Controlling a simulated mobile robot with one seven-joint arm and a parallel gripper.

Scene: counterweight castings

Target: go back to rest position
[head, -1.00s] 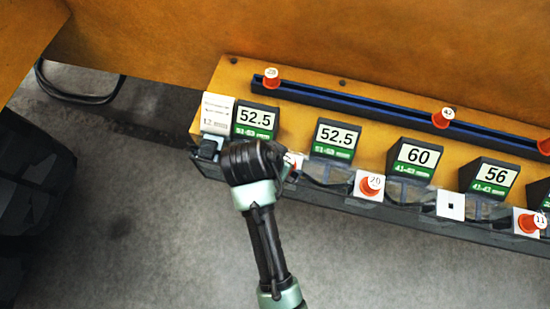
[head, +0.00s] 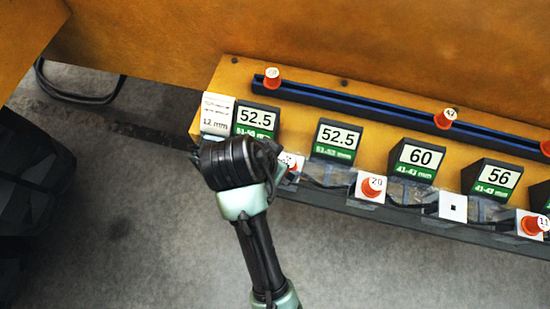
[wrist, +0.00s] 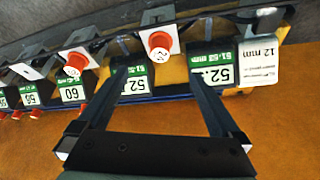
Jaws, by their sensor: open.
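My gripper (wrist: 155,82) is open in the wrist view, with its two dark fingers spread and nothing held between them. Its fingers stand over the two blocks labelled 52.5. In the head view my wrist covers most of the gripper, in front of the left end of the yellow bench (head: 220,80). A small orange peg (wrist: 158,42) stands on a white square, beyond the fingertips in the wrist view. In the head view this peg (head: 291,168) is partly hidden by my arm.
Blocks labelled 52.5 (head: 257,119), 60 (head: 417,158) and 56 (head: 493,178) line the bench. Behind them a blue rail (head: 360,108) carries orange pegs. More pegs, one marked 20 (head: 372,187), stand along the front ledge. Grey floor (head: 140,230) is clear in front.

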